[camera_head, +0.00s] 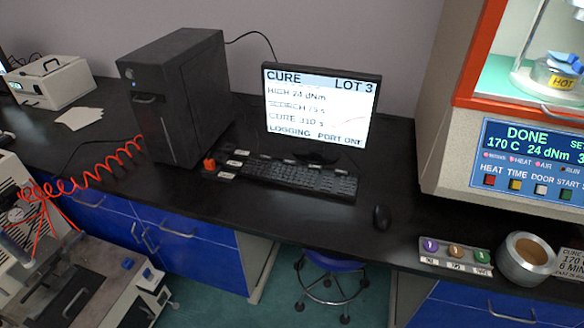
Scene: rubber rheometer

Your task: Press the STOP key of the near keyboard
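A black keyboard (300,176) lies on the dark bench in front of the monitor. At its left end is a block with several small white labels (233,163), too small to read, and an orange-red key or button (209,163) on its left side. I cannot tell which key is marked STOP. Neither of my grippers is in view, and nothing touches the keyboard.
The monitor (320,108) reads CURE, LOT 3. A black computer tower (175,95) stands left of the keyboard, and a mouse (381,217) lies to its right. The rheometer (520,160) stands at right. A stool (333,270) is below the bench.

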